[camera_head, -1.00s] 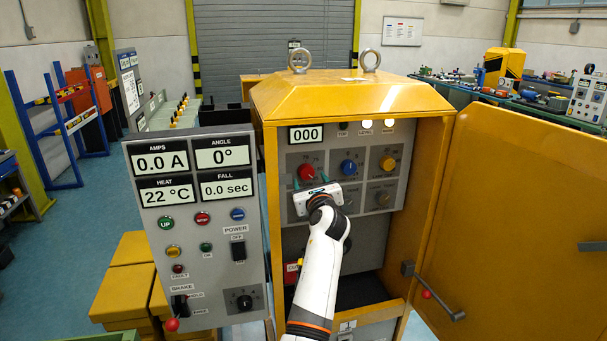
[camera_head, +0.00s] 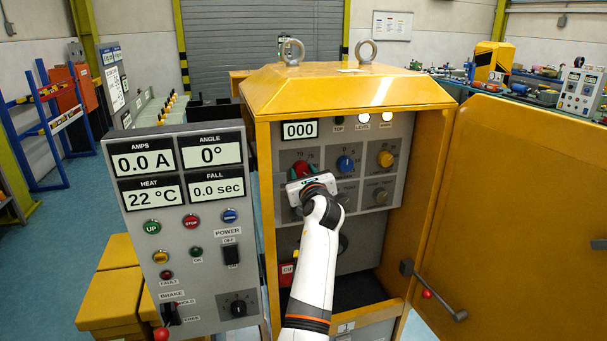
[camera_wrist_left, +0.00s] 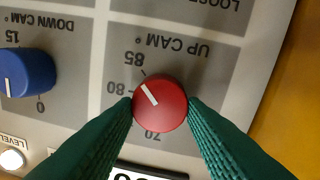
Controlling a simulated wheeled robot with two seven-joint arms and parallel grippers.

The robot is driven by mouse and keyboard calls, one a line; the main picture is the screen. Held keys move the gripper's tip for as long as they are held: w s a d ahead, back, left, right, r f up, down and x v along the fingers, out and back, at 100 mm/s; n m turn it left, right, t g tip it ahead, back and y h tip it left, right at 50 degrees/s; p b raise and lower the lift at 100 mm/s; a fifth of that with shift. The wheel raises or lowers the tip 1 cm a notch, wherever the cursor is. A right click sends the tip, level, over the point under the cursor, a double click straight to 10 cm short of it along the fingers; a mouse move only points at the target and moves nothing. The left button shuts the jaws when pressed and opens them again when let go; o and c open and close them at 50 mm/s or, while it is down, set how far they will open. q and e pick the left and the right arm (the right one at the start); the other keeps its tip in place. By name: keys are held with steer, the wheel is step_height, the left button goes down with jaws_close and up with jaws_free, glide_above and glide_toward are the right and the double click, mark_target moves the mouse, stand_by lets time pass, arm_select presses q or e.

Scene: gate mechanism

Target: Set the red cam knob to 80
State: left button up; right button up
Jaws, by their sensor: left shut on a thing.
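The red cam knob (camera_wrist_left: 160,103) sits on the grey UP CAM plate, which shows upside down in the left wrist view. Its white pointer line aims between the 80 and 85 marks. My left gripper (camera_wrist_left: 161,106) is shut on the knob, with a green ribbed finger on each side. In the head view the red knob (camera_head: 300,168) is partly hidden behind my left gripper (camera_head: 305,179). The display (camera_head: 300,130) above it reads 000. My right gripper is not in view.
A blue knob (camera_head: 345,164) and a yellow knob (camera_head: 386,159) sit to the right of the red one. The open yellow cabinet door (camera_head: 520,200) stands at the right. A grey panel (camera_head: 190,240) with readouts and a brake lever stands at the left.

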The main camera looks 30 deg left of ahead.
arm_select(q)
steer(key=shift+f+n, duration=0.1)
steer(key=shift+n, duration=1)
steer(key=shift+f+n+b, duration=0.1)
steer(key=shift+n+b, duration=0.5)
steer(key=shift+n, duration=0.6)
steer(key=shift+s+a+n+y+b, duration=0.1)
steer(key=shift+n+y+b, duration=0.2)
steer(key=shift+n+b, duration=1.35)
steer(key=shift+n+p, duration=0.55)
steer(key=shift+n, duration=0.1)
steer(key=o, duration=1)
